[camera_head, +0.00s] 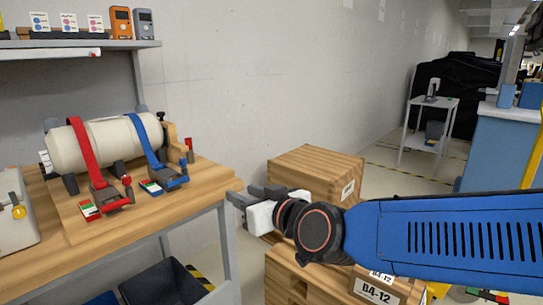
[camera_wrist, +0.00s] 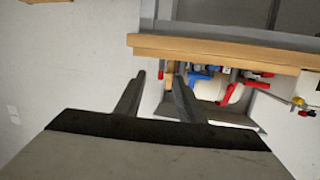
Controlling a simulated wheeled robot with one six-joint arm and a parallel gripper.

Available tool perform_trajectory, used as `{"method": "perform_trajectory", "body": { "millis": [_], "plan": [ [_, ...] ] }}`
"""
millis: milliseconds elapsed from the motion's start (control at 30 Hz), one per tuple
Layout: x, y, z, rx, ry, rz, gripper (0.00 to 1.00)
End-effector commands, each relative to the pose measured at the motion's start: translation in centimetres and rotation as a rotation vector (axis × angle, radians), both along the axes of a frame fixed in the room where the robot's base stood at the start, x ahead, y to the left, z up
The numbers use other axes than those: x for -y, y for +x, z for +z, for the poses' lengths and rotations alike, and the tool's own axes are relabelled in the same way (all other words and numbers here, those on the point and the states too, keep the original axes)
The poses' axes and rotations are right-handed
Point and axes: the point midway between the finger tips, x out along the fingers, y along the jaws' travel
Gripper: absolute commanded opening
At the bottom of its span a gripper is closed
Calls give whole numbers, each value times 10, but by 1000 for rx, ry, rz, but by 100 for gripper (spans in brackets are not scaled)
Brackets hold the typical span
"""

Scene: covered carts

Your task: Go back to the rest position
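My gripper (camera_head: 240,196) is at the end of my blue arm, which reaches in from the right in the head view. It hangs in the air just off the right front corner of the wooden workbench (camera_head: 215,190), in front of wooden crates. In the wrist view my gripper (camera_wrist: 158,76) shows two dark fingers standing apart with nothing between them. Beyond the fingers the bench edge (camera_wrist: 220,50) and a white cylinder (camera_wrist: 215,92) with red and blue straps appear. The same cylinder (camera_head: 108,140) lies on the bench in the head view, apart from the gripper.
Wooden crates (camera_head: 315,165) stand close behind and below the gripper. A shelf (camera_head: 60,44) with orange and grey devices is above the bench. A dark bin (camera_head: 165,284) sits under it. A small white cart (camera_head: 425,130) and a blue cabinet (camera_head: 500,145) stand at the right.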

Motion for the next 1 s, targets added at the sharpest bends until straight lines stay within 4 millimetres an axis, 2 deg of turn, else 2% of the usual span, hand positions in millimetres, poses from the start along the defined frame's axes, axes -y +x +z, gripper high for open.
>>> {"method": "perform_trajectory", "body": {
  "millis": [33,233,467,767,900,1000],
  "plan": [
    [17,2,-4,-25,-14,-9,35],
    [75,-2,-33,-153,-81,-34,35],
    [148,-21,-72,-320,-164,-106,35],
    [249,-70,-123,-570,-265,-273,35],
    [295,-104,-146,-697,-303,-377,35],
    [321,-128,-158,-780,-323,-449,35]
  ]
}}
